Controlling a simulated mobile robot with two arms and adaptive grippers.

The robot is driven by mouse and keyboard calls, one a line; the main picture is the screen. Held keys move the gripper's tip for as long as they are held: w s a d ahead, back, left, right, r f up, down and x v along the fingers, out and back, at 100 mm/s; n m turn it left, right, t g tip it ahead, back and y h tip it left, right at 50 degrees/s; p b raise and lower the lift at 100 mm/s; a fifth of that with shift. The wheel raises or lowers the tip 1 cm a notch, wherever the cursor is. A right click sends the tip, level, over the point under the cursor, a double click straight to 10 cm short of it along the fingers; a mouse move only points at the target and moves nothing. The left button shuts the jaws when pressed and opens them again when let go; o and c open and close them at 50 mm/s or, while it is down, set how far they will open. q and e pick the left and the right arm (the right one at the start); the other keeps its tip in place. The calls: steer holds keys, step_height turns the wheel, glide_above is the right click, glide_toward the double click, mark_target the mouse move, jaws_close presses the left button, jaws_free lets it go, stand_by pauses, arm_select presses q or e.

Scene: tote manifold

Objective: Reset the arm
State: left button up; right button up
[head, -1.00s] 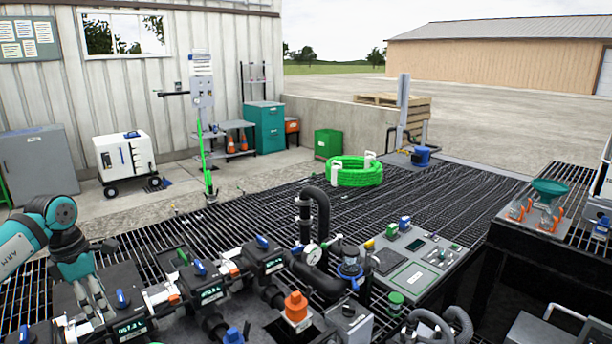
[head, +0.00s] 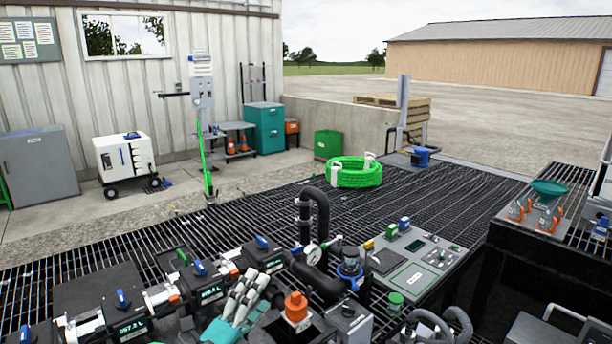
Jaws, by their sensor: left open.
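My left gripper (head: 248,285) shows at the bottom centre of the head view, with pale grey fingers pointing up and away and a teal body below. It is open, and I see nothing held between its fingers. It is over the near side of the manifold, left of an orange-capped valve (head: 296,307) and in front of a black meter block (head: 262,257). Whether it touches anything there I cannot tell. The rest of this arm is cut off by the bottom edge. My right gripper is not in view.
Black meter blocks with blue levers, one of them at the left (head: 128,318), line the manifold. A black bent pipe (head: 318,215) and a grey control panel (head: 412,262) stand to the right. A green hose coil (head: 355,174) lies on the open grating behind.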

arm_select(q)
steer(key=s+a+f+n+g+y, duration=0.2)
steer(key=s+a+f+n+y, duration=0.25)
steer(key=f+n, duration=0.3)
steer(key=s+a+f+n+g+y, duration=0.2)
steer(key=s+a+f+n+y, duration=0.3)
steer(key=n, duration=0.4)
steer(key=s+a+f+n+g, duration=0.1)
steer(key=s+f+n+g, duration=0.35)
steer(key=s, duration=0.65)
steer(key=s+a+f+n+g, duration=0.1)
steer(key=s+f+n+g, duration=0.1)
steer(key=s+f+g, duration=0.75)
steer(key=s+f+t, duration=0.1)
steer(key=s+f, duration=0.1)
steer(key=f, duration=1)
steer(key=s+f+t, duration=0.1)
steer(key=s+f, duration=0.1)
steer(key=f, duration=0.9)
steer(key=s+a+f, duration=0.2)
steer(key=s+f, duration=1.4)
steer(key=f, duration=0.1)
steer(key=shift+s+a+g+y, duration=0.35)
steer(key=shift+s+g, duration=0.05)
